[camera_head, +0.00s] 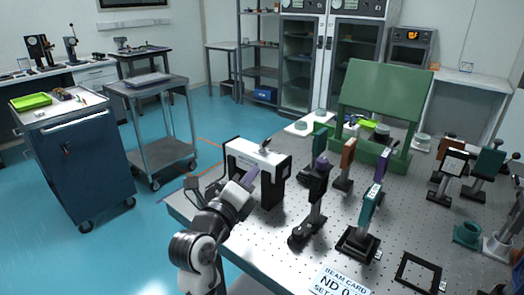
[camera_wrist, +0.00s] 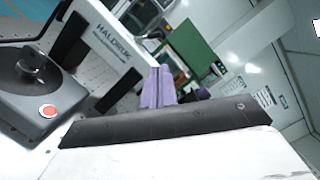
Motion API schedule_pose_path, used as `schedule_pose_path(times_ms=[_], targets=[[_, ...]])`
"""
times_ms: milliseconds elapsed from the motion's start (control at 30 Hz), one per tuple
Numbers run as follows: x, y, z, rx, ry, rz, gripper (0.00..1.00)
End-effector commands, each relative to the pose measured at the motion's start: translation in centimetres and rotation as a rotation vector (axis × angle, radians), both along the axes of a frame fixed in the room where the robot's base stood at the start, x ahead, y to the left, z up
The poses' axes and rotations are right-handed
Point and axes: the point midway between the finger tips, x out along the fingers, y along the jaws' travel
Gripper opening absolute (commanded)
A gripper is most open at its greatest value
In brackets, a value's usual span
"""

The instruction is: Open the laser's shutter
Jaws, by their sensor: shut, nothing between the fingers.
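The laser (camera_head: 245,151) is a white housing with black ends at the near left part of the optical table. Its lettered white side (camera_wrist: 112,38) shows at the upper left of the wrist view. A small grey lever-like part (camera_head: 265,148) stands on its top; I cannot tell for sure that it is the shutter. My gripper (camera_head: 251,174), with purple fingers, is in front of the laser's near side in the head view. The fingers (camera_wrist: 158,84) are shut and empty in the wrist view. I cannot tell whether they touch the laser.
A dark control box with a red button (camera_wrist: 47,111) and a round knob lies left of the laser in the wrist view. Several post-mounted optics, one dark with a purple top (camera_head: 319,185), stand right of the laser. A green panel (camera_head: 384,92) stands behind them.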

Motion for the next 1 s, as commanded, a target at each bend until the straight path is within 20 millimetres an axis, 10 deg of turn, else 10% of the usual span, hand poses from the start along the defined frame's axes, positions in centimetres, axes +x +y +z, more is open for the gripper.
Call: schedule_pose_path(times_ms=[367, 1000], targets=[[0.4, -0.1, 0.2, -0.001, 0.0, 0.001, 0.0], [8.8, -3.8, 1.4, -0.001, 0.0, 0.002, 0.0]])
